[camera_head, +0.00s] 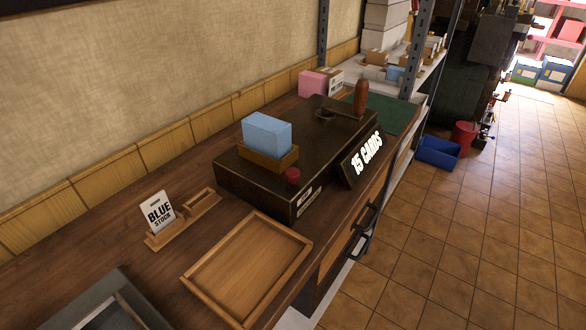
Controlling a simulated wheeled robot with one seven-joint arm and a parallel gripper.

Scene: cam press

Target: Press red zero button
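A small round red button (293,175) stands on the top near the front left corner of a dark box-shaped press (240,178) on the wooden counter. A block of blue cards (267,135) sits in a wooden holder (282,164) just behind the button. A black sign reading "15 CARDS" (349,172) leans at the front of the press. A brown-handled lever (361,98) stands at its far right end. Small labels on the front are too small to read. My gripper is not in view.
An empty wooden tray (201,292) lies on the counter (115,233) in front of the press. A "BLUE STOCK" card (159,212) stands in a holder at left. A green mat (398,112) and pink block (313,83) are beyond. Tiled floor (450,240) at right is open.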

